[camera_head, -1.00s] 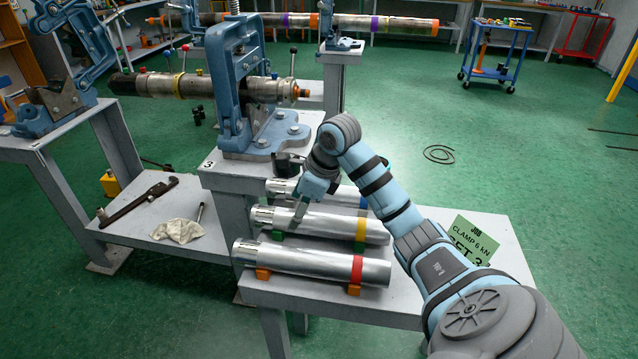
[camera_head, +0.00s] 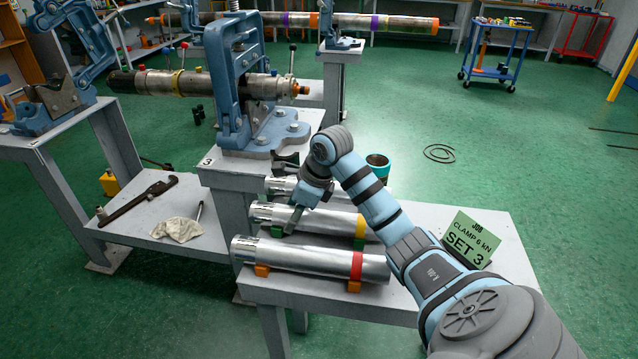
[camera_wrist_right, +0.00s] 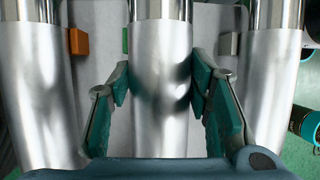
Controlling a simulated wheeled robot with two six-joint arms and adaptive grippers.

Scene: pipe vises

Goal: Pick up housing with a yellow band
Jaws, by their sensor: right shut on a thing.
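Three silver housings lie side by side on the small grey table. The middle one, the housing with a yellow band (camera_head: 330,223), has its band near the right end and rests on green supports. My right gripper (camera_head: 290,220) is down at this housing, left of its middle. In the right wrist view, my right gripper (camera_wrist_right: 161,86) has one finger on each side of the housing (camera_wrist_right: 160,125), shut on it. The housing appears still at rest beside the others. My left gripper is out of view.
The red-banded housing (camera_head: 310,260) lies in front on orange supports. Another housing (camera_head: 284,187) lies behind, partly hidden by my arm. A teal-rimmed cylinder (camera_head: 377,160) stands at the back of the table. A green job sign (camera_head: 468,240) stands at the right. A blue vise (camera_head: 240,90) rises behind.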

